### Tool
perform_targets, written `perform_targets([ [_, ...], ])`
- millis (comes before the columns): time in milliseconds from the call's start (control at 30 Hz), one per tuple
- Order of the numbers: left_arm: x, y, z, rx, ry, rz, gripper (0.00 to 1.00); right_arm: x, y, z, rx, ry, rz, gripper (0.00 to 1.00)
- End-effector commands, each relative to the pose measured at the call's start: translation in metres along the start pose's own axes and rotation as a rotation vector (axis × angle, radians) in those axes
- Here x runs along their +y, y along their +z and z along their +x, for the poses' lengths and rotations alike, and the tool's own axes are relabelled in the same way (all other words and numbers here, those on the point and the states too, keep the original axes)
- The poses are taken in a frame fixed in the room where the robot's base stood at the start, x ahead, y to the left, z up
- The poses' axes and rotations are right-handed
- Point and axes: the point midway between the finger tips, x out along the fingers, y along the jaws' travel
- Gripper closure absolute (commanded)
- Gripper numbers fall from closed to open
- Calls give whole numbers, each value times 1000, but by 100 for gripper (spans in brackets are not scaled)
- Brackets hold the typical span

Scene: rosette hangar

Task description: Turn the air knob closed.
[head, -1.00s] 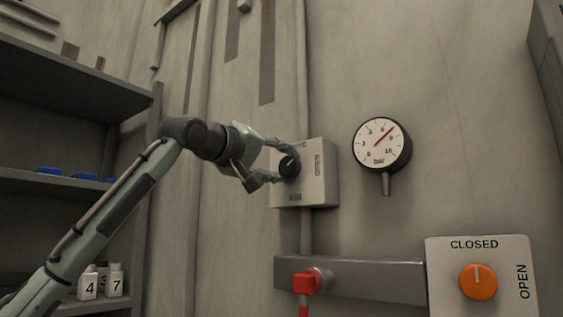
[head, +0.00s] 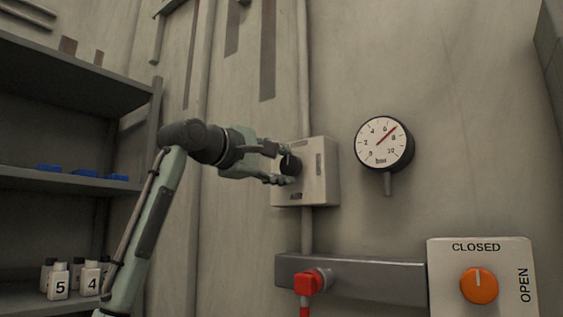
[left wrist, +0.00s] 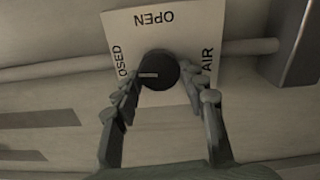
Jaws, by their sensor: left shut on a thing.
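The air knob (head: 290,164) is black and round, on a pale wall box (head: 318,172) left of the gauge. My left gripper (head: 283,164) reaches it from the left and is shut on it. In the left wrist view the knob (left wrist: 158,70) sits between my left gripper's fingertips (left wrist: 162,97). A pale line on the knob points left, towards a word ending in "OSED", whose start a finger hides. The plate (left wrist: 178,38) also reads "OPEN" at the top and "AIR" at the right. My right gripper is not in view.
A round pressure gauge (head: 384,144) hangs right of the box. Below are a red valve (head: 311,281), a grey rail (head: 375,288) and an orange knob (head: 479,286) on another plate. Shelves (head: 70,183) with numbered bottles stand at the left.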

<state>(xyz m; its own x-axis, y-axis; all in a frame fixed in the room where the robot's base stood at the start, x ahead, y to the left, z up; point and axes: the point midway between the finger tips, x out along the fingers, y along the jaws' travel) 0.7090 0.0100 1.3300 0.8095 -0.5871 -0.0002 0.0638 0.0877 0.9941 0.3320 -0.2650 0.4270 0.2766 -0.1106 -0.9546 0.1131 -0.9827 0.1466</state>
Motion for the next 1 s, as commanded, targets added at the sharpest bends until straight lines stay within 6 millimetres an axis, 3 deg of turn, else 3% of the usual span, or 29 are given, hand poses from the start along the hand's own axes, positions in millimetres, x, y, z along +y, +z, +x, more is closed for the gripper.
perform_targets([
  [767,-2,1,0,-2,-3,-105,87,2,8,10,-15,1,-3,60],
  [800,-2,1,0,-2,-3,-105,56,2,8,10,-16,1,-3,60],
  [933,-1,1,0,-2,-2,-104,40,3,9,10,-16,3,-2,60],
  [1000,-1,1,0,-2,-1,-104,37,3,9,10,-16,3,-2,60],
])
